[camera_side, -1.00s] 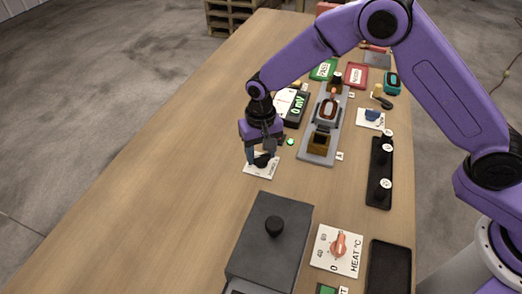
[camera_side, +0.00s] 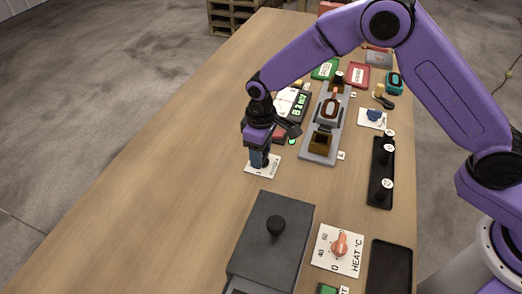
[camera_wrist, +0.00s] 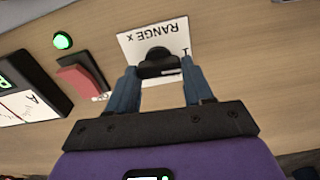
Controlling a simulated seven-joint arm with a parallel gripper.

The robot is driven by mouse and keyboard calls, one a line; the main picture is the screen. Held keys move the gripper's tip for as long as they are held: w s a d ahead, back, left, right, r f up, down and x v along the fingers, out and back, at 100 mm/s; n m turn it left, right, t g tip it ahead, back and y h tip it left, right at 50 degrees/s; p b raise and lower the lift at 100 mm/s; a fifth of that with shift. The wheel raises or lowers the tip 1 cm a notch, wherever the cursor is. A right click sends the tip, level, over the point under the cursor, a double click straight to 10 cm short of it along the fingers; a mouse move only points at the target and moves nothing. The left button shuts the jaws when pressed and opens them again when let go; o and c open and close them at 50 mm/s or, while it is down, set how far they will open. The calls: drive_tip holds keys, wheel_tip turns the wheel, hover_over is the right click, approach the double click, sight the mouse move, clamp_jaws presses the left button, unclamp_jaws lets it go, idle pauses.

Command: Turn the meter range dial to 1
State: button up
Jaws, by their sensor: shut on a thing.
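The range dial is a black knob (camera_wrist: 157,58) on a white plate marked "RANGE x" (camera_wrist: 140,40), with a "1" by the right finger in the wrist view. My gripper (camera_wrist: 158,70) is shut on the knob, one blue finger at each side. In the side view my gripper (camera_side: 259,162) stands over the plate (camera_side: 272,170) and hides most of the knob. The knob's pointer direction is not clear. The meter (camera_side: 300,100) behind has a lit green display; its digits are too small to read surely.
A green light (camera_wrist: 62,40) and a red piece (camera_wrist: 78,82) lie close to the plate. A grey box with a black knob (camera_side: 275,228) and a heat dial (camera_side: 340,245) stand nearer the camera. The wooden table is clear to the left.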

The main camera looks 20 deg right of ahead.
sight(264, 156)
drive_tip(key=shift+n, duration=0.4)
drive_tip(key=o, duration=1)
drive_tip(key=shift+o, duration=0.2)
drive_tip(key=shift+r, duration=0.1)
wheel_tip(264, 156, up, 17)
drive_tip(key=shift+r, duration=0.2)
drive_tip(key=s+d+n, duration=0.1)
drive_tip(key=s+d, duration=1.1)
drive_tip(key=s, duration=0.4)
drive_tip(key=s+d+f+n, duration=0.1)
drive_tip(key=s+d+n, duration=0.1)
drive_tip(key=s+d, duration=1.1)
drive_tip(key=s, duration=0.3)
